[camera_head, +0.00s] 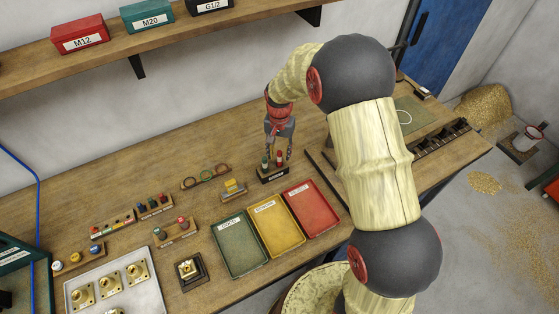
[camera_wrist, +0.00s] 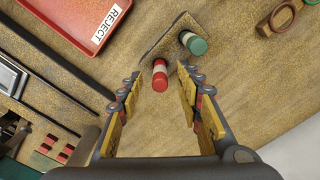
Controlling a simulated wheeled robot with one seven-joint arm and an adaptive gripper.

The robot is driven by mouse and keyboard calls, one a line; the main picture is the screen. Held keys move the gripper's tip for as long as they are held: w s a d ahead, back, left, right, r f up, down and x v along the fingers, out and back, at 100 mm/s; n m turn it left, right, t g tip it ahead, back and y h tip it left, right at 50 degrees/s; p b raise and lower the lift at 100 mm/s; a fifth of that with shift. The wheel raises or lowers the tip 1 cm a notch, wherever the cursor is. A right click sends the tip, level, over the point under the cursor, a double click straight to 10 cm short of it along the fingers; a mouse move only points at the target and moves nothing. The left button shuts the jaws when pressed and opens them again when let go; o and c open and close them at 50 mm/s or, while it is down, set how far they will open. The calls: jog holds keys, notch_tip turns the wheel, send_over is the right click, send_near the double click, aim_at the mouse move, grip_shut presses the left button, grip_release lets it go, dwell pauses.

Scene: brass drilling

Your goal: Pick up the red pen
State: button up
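The red pen (camera_head: 279,161) stands upright in a small dark holder (camera_head: 272,176) at the back of the bench. A green pen (camera_head: 265,162) stands to its left in the same holder. My gripper (camera_head: 277,147) is just above the holder, pointing down. In the wrist view my gripper (camera_wrist: 160,77) is open. The red pen's capped end (camera_wrist: 160,73) shows between the fingertips, with a gap on each side. The green pen (camera_wrist: 194,44) is outside the fingers, up and right. How deep the fingers reach along the red pen is hard to tell.
Green (camera_head: 238,243), yellow (camera_head: 275,225) and red (camera_head: 321,213) trays lie in front of the holder; the red REJECT tray also shows in the wrist view (camera_wrist: 72,30). A small block with a yellow piece (camera_head: 233,188) and a ring rack (camera_head: 206,178) stand to the left.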

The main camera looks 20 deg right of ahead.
jog(key=shift+f, duration=0.35)
jog(key=shift+c, duration=1.1)
grip_shut()
